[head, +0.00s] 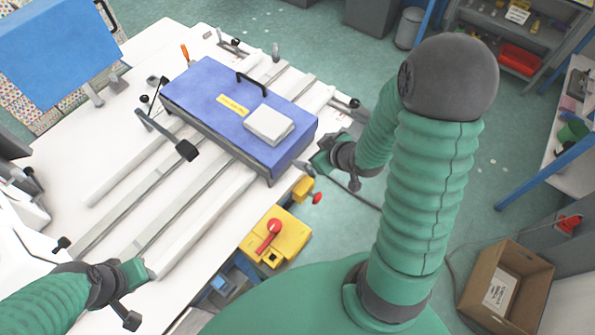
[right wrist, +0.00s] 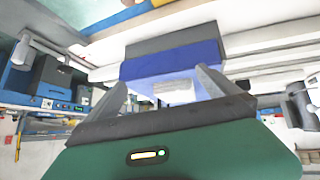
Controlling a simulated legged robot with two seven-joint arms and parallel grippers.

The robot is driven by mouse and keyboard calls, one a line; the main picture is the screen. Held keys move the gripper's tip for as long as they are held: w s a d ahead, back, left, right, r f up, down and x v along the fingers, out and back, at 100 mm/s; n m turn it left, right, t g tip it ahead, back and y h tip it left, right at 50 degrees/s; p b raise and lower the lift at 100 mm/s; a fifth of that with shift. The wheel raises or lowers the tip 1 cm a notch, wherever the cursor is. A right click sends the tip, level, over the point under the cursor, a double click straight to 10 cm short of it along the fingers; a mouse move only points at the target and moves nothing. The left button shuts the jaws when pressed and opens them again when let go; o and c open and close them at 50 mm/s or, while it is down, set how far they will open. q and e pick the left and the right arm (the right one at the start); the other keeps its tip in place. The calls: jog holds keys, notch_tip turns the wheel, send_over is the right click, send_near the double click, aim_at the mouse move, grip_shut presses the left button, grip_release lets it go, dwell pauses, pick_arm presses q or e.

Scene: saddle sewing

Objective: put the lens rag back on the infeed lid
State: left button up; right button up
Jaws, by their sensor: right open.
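The infeed lid (head: 205,92) is a blue box-shaped cover with a black handle and a yellow label, standing across the white rails. A pale, folded pad that looks like the lens rag (head: 268,123) lies flat on its top, toward the right end. My right gripper (head: 322,163) is just off the lid's right end, apart from the rag. In the right wrist view its fingers (right wrist: 161,78) are spread with nothing held; the blue lid (right wrist: 175,62) shows beyond them. My left gripper (head: 138,270) is low at the left, over the table's front edge, away from the lid; its jaws are unclear.
A yellow box with a red switch (head: 275,235) is fixed at the table's near edge. A black-padded lever (head: 185,150) stands in front of the lid. A blue panel (head: 60,45) rises at the back left. A cardboard box (head: 505,285) stands on the floor at right.

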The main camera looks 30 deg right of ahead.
pick_arm(q)
jog(key=shift+a+f+b, duration=0.25)
jog(key=shift+f+b, duration=0.25)
jog(key=shift+f, duration=0.05)
jog(key=shift+a+f+b, duration=0.2)
jog(key=shift+f+b, duration=0.25)
jog(key=shift+f, duration=0.05)
pick_arm(e)
jog(key=s+a+r+m+g, duration=0.1)
jog(key=s+a+g, duration=0.5)
jog(key=a, duration=0.7)
jog(key=s+m, duration=0.1)
jog(key=s, duration=0.1)
jog(key=shift+s+a+r, duration=0.3)
pick_arm(q)
jog(key=shift+d, duration=0.3)
pick_arm(e)
jog(key=shift+d, duration=0.25)
